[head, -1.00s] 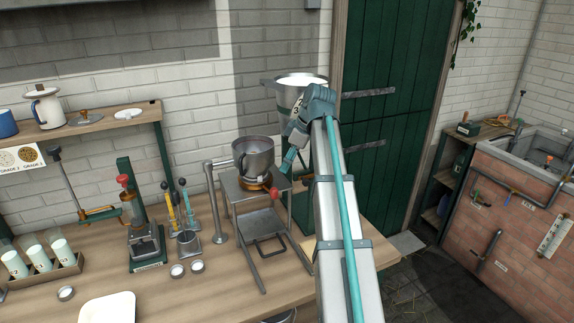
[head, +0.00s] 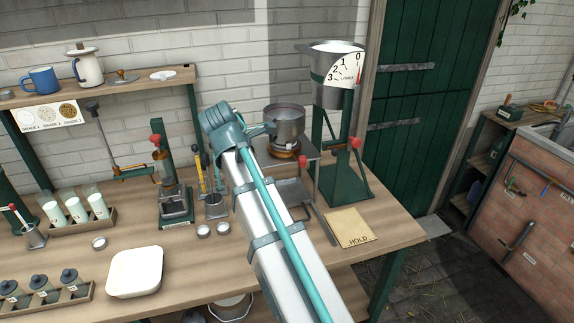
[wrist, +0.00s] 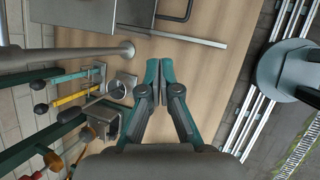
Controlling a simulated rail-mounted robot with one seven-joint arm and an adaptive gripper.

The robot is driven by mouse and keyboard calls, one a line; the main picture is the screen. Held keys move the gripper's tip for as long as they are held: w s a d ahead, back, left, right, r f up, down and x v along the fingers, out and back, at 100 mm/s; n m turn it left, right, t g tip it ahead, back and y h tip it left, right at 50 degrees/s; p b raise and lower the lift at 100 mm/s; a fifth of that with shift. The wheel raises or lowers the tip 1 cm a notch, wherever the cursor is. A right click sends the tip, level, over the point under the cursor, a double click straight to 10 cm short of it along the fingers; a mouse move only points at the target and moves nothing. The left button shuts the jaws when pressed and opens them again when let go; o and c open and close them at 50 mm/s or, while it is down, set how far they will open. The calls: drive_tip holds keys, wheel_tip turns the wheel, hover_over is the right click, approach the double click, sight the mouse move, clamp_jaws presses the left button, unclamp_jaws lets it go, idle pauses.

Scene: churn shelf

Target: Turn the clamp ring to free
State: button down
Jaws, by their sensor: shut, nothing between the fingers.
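My gripper (wrist: 159,62) shows in the wrist view with its teal fingertips together and nothing between them, above bare tabletop. In the head view the fingers are hidden behind my arm. An orange-brass ring (head: 285,153) sits under a grey metal pot (head: 285,124) on a metal stand; a red knob (head: 303,162) shows close by. It may be the clamp ring, but I cannot tell for sure. Its turn position is not readable. The gripper does not touch the stand (wrist: 85,12), which shows at the top of the wrist view.
A press with a red knob (head: 172,195) and upright tools (head: 200,172) stand to the left. A white tray (head: 135,271) and a HOLD board (head: 350,228) lie on the wooden bench.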

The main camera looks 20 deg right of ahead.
drive_tip(key=s+d+r+n+h, duration=0.1)
drive_tip(key=d+r+n+h, duration=0.2)
drive_tip(key=d+n, duration=0.1)
drive_tip(key=p, duration=0.4)
approach(300, 165)
drive_tip(key=shift+t, duration=0.3)
drive_tip(key=shift+s+x, duration=0.1)
drive_tip(key=shift+x, duration=1.45)
drive_tip(key=shift+s+x, duration=0.15)
drive_tip(key=shift+x, duration=1.4)
drive_tip(key=shift+a+f, duration=0.1)
drive_tip(key=shift+a, duration=0.05)
